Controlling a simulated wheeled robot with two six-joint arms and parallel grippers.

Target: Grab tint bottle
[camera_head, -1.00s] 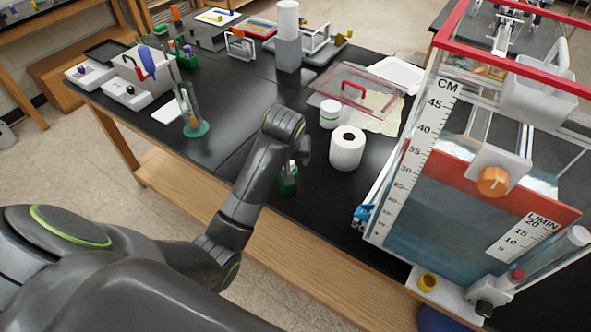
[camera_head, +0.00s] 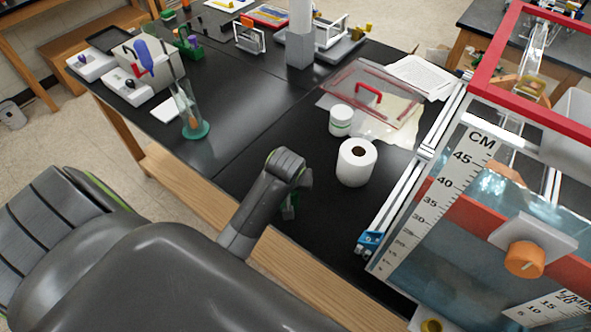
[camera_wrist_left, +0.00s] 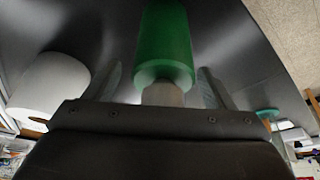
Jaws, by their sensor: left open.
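The tint bottle, green with a grey cap, shows large in the left wrist view (camera_wrist_left: 164,45). Its cap end points toward the palm of my left gripper (camera_wrist_left: 160,80). The two fingers are open, one on each side of the cap end, with gaps visible between them and the bottle. In the head view only a small green part of the bottle (camera_head: 289,208) shows past my left wrist, near the front edge of the black table. My left arm hides the rest of it and most of the gripper. My right gripper is not in view.
A white paper roll (camera_head: 357,162) stands close to the right of my left wrist, with a white jar (camera_head: 341,120) behind it. A large water tank (camera_head: 440,215) stands at the right. A cylinder on a green base (camera_head: 194,129) stands to the left. Black tabletop between is clear.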

